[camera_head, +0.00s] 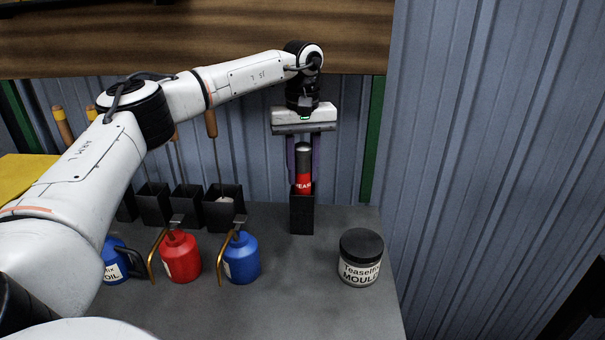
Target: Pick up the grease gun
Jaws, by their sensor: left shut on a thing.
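The grease gun (304,167) is a dark cylinder with a red lower part and white lettering. It stands upright with its bottom inside a narrow black holder (302,216) on the grey worktop. My left gripper (304,165) reaches down from above, with its two fingers on either side of the grease gun, shut on its upper part. The lower end of the grease gun is hidden inside the holder. My right gripper is not in view.
A red oil can (181,258) and a blue oil can (241,259) stand left of the holder on the worktop (310,290). A black-lidded jar (361,262) stands to the right. Black bins (223,210) line the back, below a wooden shelf (190,40). Corrugated walls close the back and right.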

